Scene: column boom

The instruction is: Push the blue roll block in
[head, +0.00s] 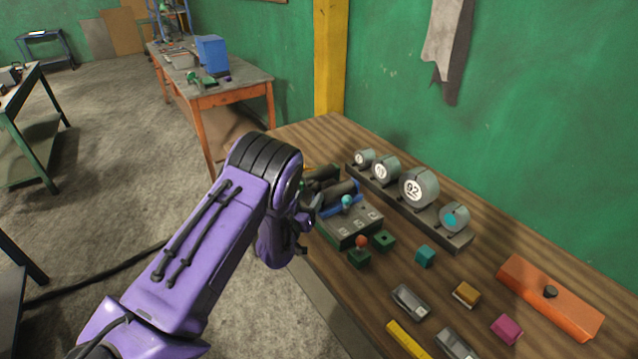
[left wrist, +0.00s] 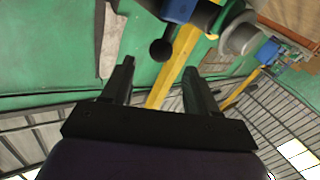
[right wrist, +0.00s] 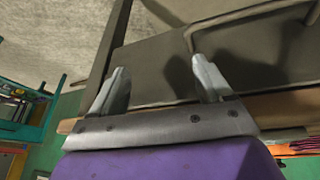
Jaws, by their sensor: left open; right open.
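A machine with grey cylinders stands on the wooden workbench (head: 300,128), partly hidden behind my left arm. A blue part (head: 342,206), which looks like the blue roll block, shows on it below a dark roller. A light-blue ball knob (head: 346,201) stands in front of it. My left gripper (head: 303,234) is just left of the machine, its fingers small and dark. In the left wrist view my left gripper (left wrist: 159,68) is open and empty; a blue piece (left wrist: 178,10) and a dark ball knob (left wrist: 160,50) lie beyond the fingertips. My right gripper (right wrist: 160,70) is open and empty.
A rail with several round gauges (head: 418,187) runs along the wall side. A red ball knob (head: 361,241), a teal cube (head: 425,256), a magenta block (head: 507,329) and an orange bar (head: 550,297) are on the bench. A grey frame (right wrist: 250,50) lies close beyond my right gripper.

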